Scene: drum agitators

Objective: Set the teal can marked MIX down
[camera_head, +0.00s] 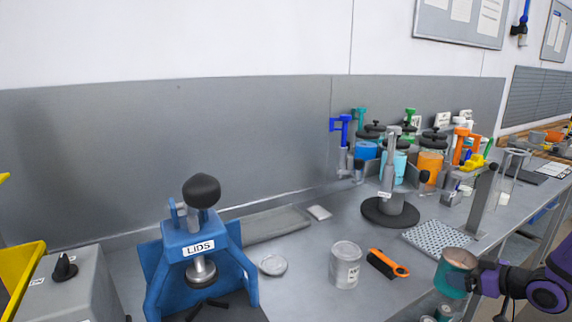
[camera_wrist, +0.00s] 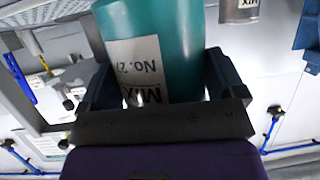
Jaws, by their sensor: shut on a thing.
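The teal can marked MIX (camera_head: 451,281) is at the lower right in the head view, near the bench's front edge, with its open top showing a brownish inside. In the wrist view the teal can (camera_wrist: 185,35) fills the top middle, its white label reading MIX and No. 27 upside down. My gripper (camera_head: 473,276) is shut on the can from the right. In the wrist view my gripper's fingers (camera_wrist: 165,85) lie on both sides of the can. Whether the can's base touches anything is hidden.
A perforated grey mat (camera_head: 436,240) lies behind the can, beside a metal post (camera_head: 484,203). A blue LIDS press (camera_head: 199,262) stands further left. A black-based stand (camera_head: 390,210) is behind.

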